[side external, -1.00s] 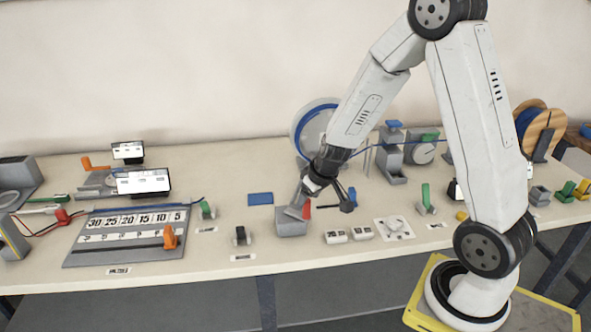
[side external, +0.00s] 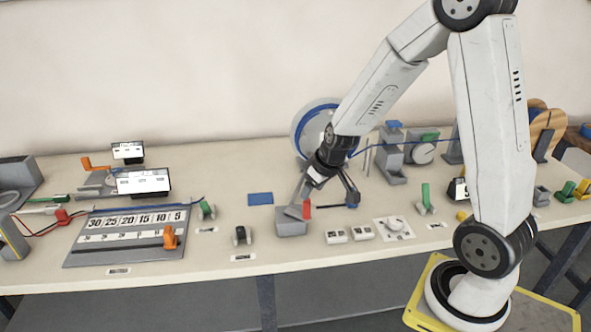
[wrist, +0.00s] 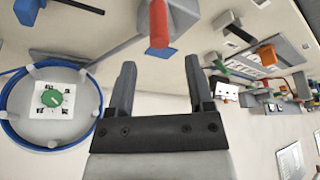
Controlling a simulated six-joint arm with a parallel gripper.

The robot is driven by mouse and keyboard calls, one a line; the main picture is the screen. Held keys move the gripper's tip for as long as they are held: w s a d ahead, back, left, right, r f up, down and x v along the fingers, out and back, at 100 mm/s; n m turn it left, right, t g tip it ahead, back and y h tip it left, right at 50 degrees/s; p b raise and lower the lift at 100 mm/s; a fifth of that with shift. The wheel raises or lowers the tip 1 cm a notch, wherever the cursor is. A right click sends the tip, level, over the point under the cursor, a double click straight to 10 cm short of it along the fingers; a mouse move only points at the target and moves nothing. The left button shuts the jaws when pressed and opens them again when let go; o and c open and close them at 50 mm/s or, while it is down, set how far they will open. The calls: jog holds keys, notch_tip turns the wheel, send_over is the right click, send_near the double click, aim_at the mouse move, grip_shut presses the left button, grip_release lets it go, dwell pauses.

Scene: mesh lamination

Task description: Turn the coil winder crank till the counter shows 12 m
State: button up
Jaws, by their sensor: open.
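A red handle (side external: 306,210) stands on a grey block (side external: 291,226) below my gripper; it also shows at the top of the wrist view (wrist: 158,25). I cannot tell whether it is the winder's crank. A large grey reel with a blue rim (side external: 299,128) stands behind my gripper; in the wrist view it has a green knob (wrist: 55,99) at its middle. My gripper (wrist: 160,62) is open and empty, and the red handle is beyond its fingertips, roughly in line with the gap. White display boxes (side external: 144,182) stand at the left; their readings are too small to read.
A numbered board (side external: 95,254) with an orange slider (side external: 169,237) lies at the left. A blue pad (side external: 260,199) lies left of the grey block. White blocks (side external: 336,236) and a green lever (side external: 425,197) are to the right. Bare table lies behind the blue pad.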

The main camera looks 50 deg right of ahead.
aim_at(306, 208)
jog(key=n+g, duration=0.1)
jog(key=n, duration=0.2)
jog(key=w+n+g, duration=0.1)
jog(key=n, duration=0.2)
jog(key=w+n+g, duration=0.1)
jog(key=n, duration=0.2)
jog(key=shift+a+n+y, duration=0.15)
jog(key=shift+n+y, duration=0.25)
jog(key=n, duration=0.1)
jog(key=n+g, duration=0.1)
jog(key=n, duration=0.1)
jog(key=shift+w+d+r+n, duration=0.1)
jog(key=shift+d+n, duration=0.2)
jog(key=shift+f, duration=3.9)
grip_shut()
